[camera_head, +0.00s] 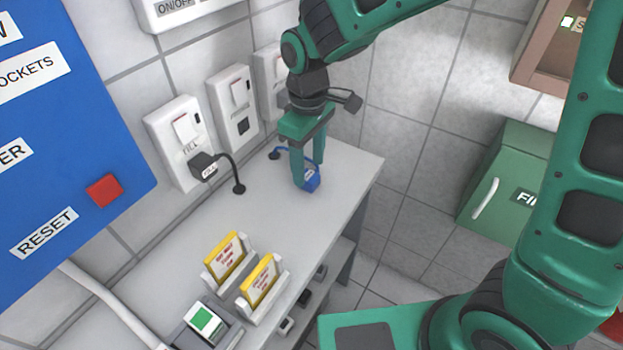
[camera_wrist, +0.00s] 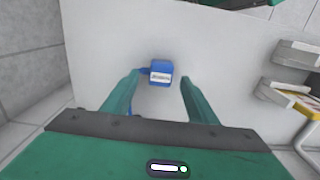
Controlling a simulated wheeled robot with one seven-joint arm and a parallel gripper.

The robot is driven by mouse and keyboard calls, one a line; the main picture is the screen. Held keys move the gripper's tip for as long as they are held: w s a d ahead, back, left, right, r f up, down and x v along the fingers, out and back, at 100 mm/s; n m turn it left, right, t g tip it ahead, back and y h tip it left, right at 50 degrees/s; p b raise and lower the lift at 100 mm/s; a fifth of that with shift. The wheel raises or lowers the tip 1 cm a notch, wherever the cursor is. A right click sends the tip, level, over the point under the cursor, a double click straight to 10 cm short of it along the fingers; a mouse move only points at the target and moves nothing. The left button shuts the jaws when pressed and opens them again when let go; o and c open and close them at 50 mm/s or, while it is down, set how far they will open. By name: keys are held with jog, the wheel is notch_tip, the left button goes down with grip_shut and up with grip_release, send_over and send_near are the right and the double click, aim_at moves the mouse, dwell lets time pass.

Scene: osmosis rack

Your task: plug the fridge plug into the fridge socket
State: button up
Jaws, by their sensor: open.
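The blue plug (camera_head: 311,181), with a white label too small to read, lies on the grey counter. Its blue cord runs to a dark grommet (camera_head: 274,154) in the counter. My gripper (camera_head: 305,182) is over the plug with its fingers pointing down. In the wrist view the plug (camera_wrist: 160,73) sits ahead of the open fingers (camera_wrist: 160,80), roughly midway between them, with no visible contact. On the wall, one socket (camera_head: 234,108) has a switch and a dark empty outlet. Another wall socket (camera_head: 270,75) is partly hidden behind my arm. Their labels are unreadable.
A black plug (camera_head: 204,165) sits in the TILL socket (camera_head: 178,143), its cord reaching the counter (camera_head: 250,220). Two card holders (camera_head: 261,286) and a card terminal (camera_head: 207,324) stand nearer. A blue panel (camera_head: 70,130) is at left, a green fridge-like box (camera_head: 505,180) at right.

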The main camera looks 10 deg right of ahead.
jog(key=shift+s+f, duration=0.1)
jog(key=shift+f, duration=1.3)
jog(key=c, duration=1.1)
jog(key=shift+r, duration=0.1)
notch_tip(320, 180, up, 4)
jog(key=shift+a+r, duration=0.15)
jog(key=shift+r, duration=0.05)
jog(key=s+a+r, duration=0.2)
jog(key=a, duration=0.1)
jog(key=s+a+r, duration=0.2)
jog(key=a, duration=0.1)
jog(key=s+a+r, duration=0.1)
jog(key=a+r, duration=0.1)
jog(key=a, duration=0.2)
jog(key=shift+s+r, duration=0.2)
jog(key=shift+s, duration=0.2)
